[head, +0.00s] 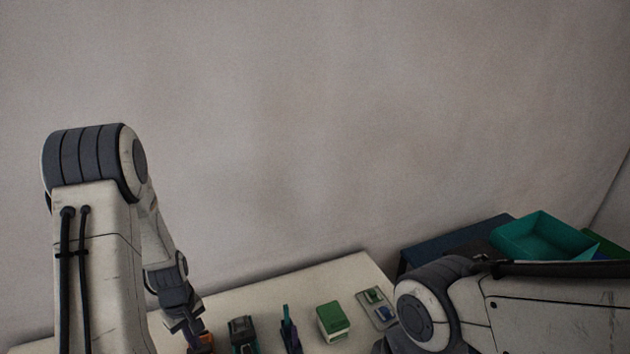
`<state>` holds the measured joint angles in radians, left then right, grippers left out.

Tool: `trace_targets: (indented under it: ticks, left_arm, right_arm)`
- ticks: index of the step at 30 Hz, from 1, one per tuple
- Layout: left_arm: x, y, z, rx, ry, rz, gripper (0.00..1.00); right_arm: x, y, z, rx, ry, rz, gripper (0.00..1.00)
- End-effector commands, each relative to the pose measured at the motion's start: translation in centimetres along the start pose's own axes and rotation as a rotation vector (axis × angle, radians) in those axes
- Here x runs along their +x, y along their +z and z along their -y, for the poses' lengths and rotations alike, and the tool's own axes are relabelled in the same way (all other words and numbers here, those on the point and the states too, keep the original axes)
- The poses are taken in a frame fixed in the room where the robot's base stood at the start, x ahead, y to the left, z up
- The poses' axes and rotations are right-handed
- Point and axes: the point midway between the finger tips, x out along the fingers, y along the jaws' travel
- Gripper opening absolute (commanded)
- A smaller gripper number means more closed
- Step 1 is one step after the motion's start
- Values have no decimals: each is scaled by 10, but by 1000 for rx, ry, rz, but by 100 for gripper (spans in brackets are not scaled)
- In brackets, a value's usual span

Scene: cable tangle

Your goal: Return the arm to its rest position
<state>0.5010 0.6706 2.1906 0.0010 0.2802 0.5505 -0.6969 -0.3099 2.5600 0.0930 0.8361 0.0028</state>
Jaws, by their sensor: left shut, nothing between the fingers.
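My left arm rises at the left of the head view and bends down to the table. My left gripper (188,328) is small and dark at the bottom edge, shut with nothing in it. My right arm comes in from the right. Its gripper is not in view.
On the pale table (345,272) stand a dark block (243,334), a teal and purple item (289,332), a green and white box (333,321) and a grey plate (376,307). A teal bin (545,238) stands at the right. The wall is behind.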

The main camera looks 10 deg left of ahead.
Motion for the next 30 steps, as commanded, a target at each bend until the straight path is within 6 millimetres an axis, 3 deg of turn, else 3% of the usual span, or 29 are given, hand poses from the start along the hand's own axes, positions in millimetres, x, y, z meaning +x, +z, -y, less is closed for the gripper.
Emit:
trace_targets:
  ticks: [5, 9, 14, 17, 21, 25, 30]
  left_arm:
    - [-36, 41, -43, 226, 13, -11, 0]
    - [-76, 104, -76, 508, 27, -14, 0]
    - [-116, 182, -88, 832, 44, -12, 0]
    - [-136, 230, -82, 1037, 56, -7, 0]
    - [-159, 288, -59, 1315, 75, 1, 0]
    - [-171, 323, -33, 1518, 89, 10, 0]
    - [-178, 343, -12, 1664, 98, 19, 0]
  right_arm:
    - [5, 0, 0, -1, 0, 0, 0]
    - [9, 0, -1, -1, 0, 0, 0]
    - [14, 1, -1, -1, 0, 0, 0]
    - [17, 1, -1, -1, 0, 0, 0]
    - [21, 1, -2, -2, 0, 0, 0]
    - [24, 1, -2, -2, 0, 0, 0]
    - [25, 1, -2, -2, 0, 0, 0]
